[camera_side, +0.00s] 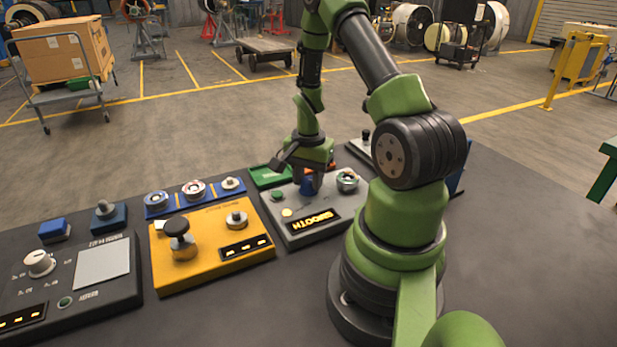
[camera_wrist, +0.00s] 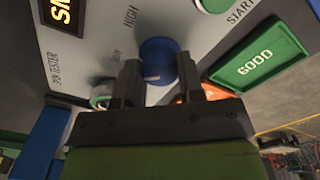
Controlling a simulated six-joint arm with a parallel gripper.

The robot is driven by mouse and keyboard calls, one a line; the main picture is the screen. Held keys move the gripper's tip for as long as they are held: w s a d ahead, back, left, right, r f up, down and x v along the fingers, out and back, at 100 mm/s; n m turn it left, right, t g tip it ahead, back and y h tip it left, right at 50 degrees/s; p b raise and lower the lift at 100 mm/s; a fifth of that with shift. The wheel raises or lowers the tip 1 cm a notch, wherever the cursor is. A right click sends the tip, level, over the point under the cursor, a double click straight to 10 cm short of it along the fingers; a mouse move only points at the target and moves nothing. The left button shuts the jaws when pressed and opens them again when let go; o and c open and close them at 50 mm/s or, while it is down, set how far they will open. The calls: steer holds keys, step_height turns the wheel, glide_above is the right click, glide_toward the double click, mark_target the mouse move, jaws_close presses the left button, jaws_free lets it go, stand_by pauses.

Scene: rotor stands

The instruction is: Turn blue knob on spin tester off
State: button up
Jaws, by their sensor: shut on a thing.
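The spin tester (camera_side: 324,204) is a grey box with an amber lit display reading "SMOOTH" in the side view. In the wrist view its grey panel (camera_wrist: 105,35) carries a "HIGH" label near the blue knob (camera_wrist: 158,48). The blue knob also shows partly in the side view (camera_side: 306,187), under my gripper (camera_side: 308,178). My gripper comes down from above, and in the wrist view its two dark fingers (camera_wrist: 159,70) are shut on the knob's sides. The fingers hide the knob's near side, and I cannot read its pointer.
The tester also bears a metal rotor part (camera_side: 347,180) and a green button (camera_side: 277,195). A yellow unit (camera_side: 212,245) with a black knob stands to the left. A dark panel (camera_side: 70,275) stands farther left.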

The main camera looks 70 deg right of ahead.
mark_target(309, 179)
steer(key=n, duration=0.6)
steer(key=shift+a+n, duration=0.1)
steer(key=shift+n, duration=0.3)
steer(key=n, duration=0.6)
steer(key=shift+n, duration=0.3)
steer(key=o, duration=0.9)
step_height(309, 179, up, 10)
stand_by(0.4)
